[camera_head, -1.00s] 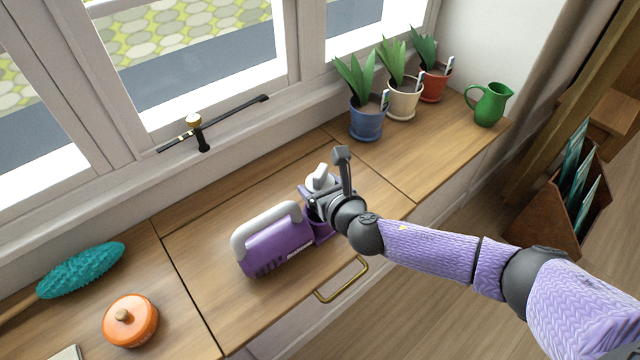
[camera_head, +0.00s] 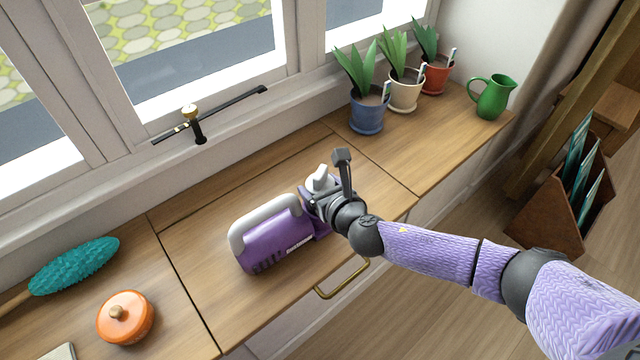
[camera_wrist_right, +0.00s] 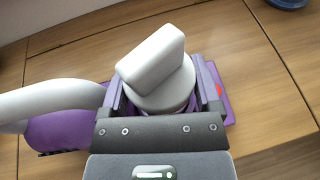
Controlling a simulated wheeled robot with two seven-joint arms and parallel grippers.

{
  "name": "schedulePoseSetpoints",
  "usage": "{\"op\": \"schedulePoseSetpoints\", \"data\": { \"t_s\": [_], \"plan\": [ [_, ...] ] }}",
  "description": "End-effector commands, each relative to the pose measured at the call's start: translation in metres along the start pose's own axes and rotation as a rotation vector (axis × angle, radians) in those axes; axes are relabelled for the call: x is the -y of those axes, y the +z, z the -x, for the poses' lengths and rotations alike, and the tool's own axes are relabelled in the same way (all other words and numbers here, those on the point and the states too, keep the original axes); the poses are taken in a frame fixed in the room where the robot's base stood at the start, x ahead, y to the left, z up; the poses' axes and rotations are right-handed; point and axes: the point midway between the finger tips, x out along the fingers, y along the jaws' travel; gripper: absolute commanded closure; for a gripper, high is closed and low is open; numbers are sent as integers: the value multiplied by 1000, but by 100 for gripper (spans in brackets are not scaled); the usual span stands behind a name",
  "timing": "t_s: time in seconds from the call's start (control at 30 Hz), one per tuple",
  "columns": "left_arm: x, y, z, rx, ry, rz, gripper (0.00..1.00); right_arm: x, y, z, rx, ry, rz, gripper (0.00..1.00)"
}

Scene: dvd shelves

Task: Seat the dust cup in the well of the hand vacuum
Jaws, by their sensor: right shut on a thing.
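The hand vacuum (camera_head: 275,240) is purple with a grey-white handle and lies on the wooden sill top; its handle and body also show at the left of the right wrist view (camera_wrist_right: 65,130). The dust cup (camera_head: 319,181) has a pale grey cap with a raised grip; it also shows in the right wrist view (camera_wrist_right: 155,75). My right gripper (camera_head: 318,196) is shut on the dust cup, at the vacuum's right end. The cup stands at the well, its lower part hidden by the gripper, so I cannot tell how deep it sits. My left gripper is not in view.
An orange lidded pot (camera_head: 126,318) and a teal duster (camera_head: 75,266) lie at the left. Potted plants, including one in a blue pot (camera_head: 368,112), and a green jug (camera_head: 492,97) stand at the back right. A brass handle (camera_head: 342,279) is on the front edge.

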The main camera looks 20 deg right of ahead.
Motion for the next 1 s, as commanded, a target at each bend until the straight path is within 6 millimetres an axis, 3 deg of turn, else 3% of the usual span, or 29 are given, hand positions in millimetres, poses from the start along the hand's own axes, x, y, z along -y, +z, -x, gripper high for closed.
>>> {"op": "schedulePoseSetpoints", "data": {
  "t_s": [0.87,0.9,1.0],
  "plan": [
    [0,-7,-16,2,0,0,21,0,-22,-8,0,1,-1,93],
    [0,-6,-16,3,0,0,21,0,-22,-8,0,1,-1,17],
    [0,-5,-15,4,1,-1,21,0,-21,-8,1,0,-1,0]
  ]
}}
